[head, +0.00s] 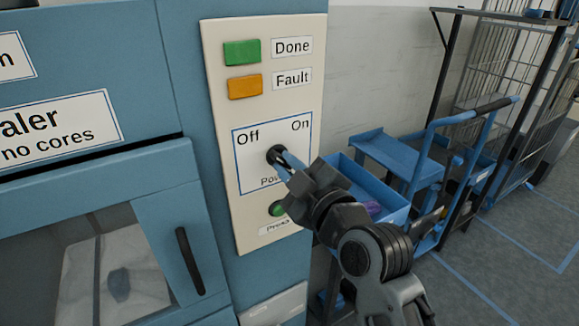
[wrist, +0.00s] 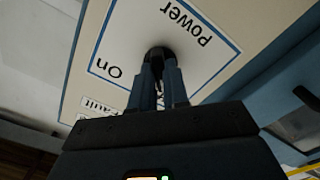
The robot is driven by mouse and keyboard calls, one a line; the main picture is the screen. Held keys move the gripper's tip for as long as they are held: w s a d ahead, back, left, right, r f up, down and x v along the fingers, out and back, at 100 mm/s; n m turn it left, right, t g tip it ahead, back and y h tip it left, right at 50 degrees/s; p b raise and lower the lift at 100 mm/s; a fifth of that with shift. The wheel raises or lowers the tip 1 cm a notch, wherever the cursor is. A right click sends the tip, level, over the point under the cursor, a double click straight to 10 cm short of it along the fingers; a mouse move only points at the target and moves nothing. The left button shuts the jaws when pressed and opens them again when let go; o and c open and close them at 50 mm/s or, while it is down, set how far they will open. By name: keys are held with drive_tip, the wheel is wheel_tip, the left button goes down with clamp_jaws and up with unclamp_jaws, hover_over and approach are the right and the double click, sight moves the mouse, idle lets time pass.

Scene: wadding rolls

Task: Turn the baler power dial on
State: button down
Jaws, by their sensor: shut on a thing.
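The baler power dial (head: 274,153) is a dark round knob on the cream control panel (head: 222,150), inside a blue-outlined box marked Off at left and On at right. My gripper (head: 279,157) reaches it from the lower right and is shut on the dial. The wrist view shows the dial (wrist: 158,54) between the two fingertips (wrist: 158,66), with the Power and On labels beside it. The fingers cover much of the dial, so I cannot tell which label it points to.
A green Done light (head: 242,52) and an orange Fault light (head: 245,86) sit above the dial. A green button (head: 276,209) is just below, partly hidden by my arm. The baler door handle (head: 190,261) is lower left. A blue cart (head: 385,158) stands at right.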

drive_tip(key=shift+m, duration=0.3)
drive_tip(key=m, duration=0.3)
drive_tip(key=shift+m, duration=0.4)
drive_tip(key=m+p, duration=0.1)
drive_tip(key=m, duration=0.3)
drive_tip(key=shift+p, duration=0.35)
drive_tip(key=m+p, duration=0.1)
drive_tip(key=m, duration=0.4)
drive_tip(key=shift+s+a+p, duration=0.1)
drive_tip(key=shift+p, duration=0.3)
drive_tip(key=m+p, duration=0.2)
drive_tip(key=m, duration=0.2)
drive_tip(key=shift+m, duration=0.3)
drive_tip(key=c, duration=1.1)
unclamp_jaws()
